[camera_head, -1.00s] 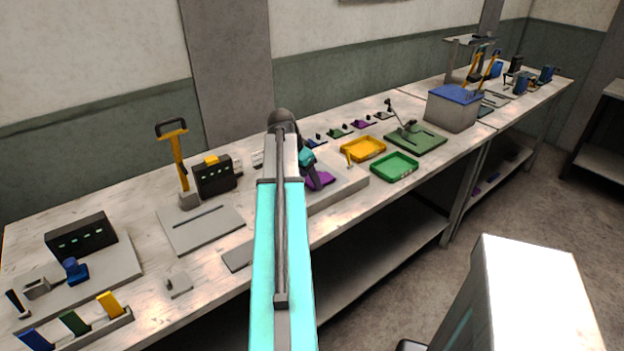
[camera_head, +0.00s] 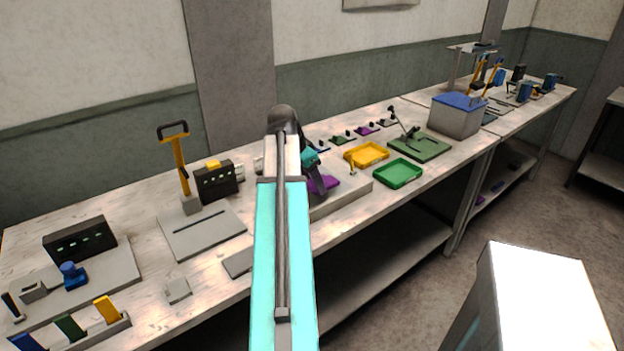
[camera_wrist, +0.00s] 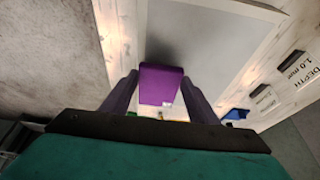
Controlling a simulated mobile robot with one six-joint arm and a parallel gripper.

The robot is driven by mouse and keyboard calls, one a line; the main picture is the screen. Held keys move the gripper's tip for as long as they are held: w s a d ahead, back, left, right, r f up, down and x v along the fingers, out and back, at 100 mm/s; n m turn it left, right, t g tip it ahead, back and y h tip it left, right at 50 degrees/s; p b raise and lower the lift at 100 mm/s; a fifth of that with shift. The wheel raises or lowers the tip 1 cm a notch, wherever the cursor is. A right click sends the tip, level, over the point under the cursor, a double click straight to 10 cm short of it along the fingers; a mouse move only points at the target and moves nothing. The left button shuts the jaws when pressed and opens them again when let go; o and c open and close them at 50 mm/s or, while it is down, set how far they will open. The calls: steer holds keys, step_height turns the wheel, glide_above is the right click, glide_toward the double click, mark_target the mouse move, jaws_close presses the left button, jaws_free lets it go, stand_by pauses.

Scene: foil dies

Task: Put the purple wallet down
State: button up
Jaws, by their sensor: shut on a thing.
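The purple wallet (camera_head: 322,184) is in my gripper, over the raised grey slab (camera_head: 345,195) in the middle of the bench. In the wrist view the wallet (camera_wrist: 162,85) sits between the two dark fingers of my gripper (camera_wrist: 160,78), which are shut on its sides. A pale grey surface lies beneath it, with a dark shadow beside the wallet's far end. I cannot tell whether the wallet touches the slab. In the head view my arm hides part of the slab and of the gripper.
Right of the slab are a yellow tray (camera_head: 366,155), a green tray (camera_head: 398,173) and a green board (camera_head: 420,147). Small coloured pieces line the back. A grey plate (camera_head: 203,230) and an upright yellow-handled tool (camera_head: 181,165) stand on the left.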

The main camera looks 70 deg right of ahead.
steer(key=s+a+r+b, duration=0.1)
steer(key=s+a, duration=0.3)
steer(key=a, duration=0.7)
steer(key=shift+s+b, duration=0.2)
steer(key=shift+b, duration=0.35)
steer(key=w+a+r+n+t+p, duration=0.2)
steer(key=w+a+n, duration=0.3)
steer(key=w, duration=0.6)
steer(key=w+a+r+n+t+p, duration=0.1)
steer(key=w+a+n, duration=0.2)
steer(key=w+a, duration=0.55)
steer(key=w+a+r+n+t+p, duration=0.2)
steer(key=w+a+n, duration=0.2)
steer(key=w, duration=1)
steer(key=w+a+r+n+y+p, duration=0.1)
steer(key=w+a+n, duration=0.3)
steer(key=a, duration=0.7)
steer(key=w+a+r+n+t+y+p, duration=0.1)
steer(key=w+a+r+n+p, duration=0.1)
steer(key=w+a+n, duration=0.2)
steer(key=w+a+r+n+t+y+p, duration=0.1)
steer(key=w+a+n, duration=0.3)
steer(key=a, duration=1.6)
steer(key=w, duration=0.4)
steer(key=shift+w+r+n+y, duration=0.15)
steer(key=shift+r+n+y, duration=0.15)
steer(key=shift+r+y, duration=0.1)
steer(key=shift+a, duration=0.1)
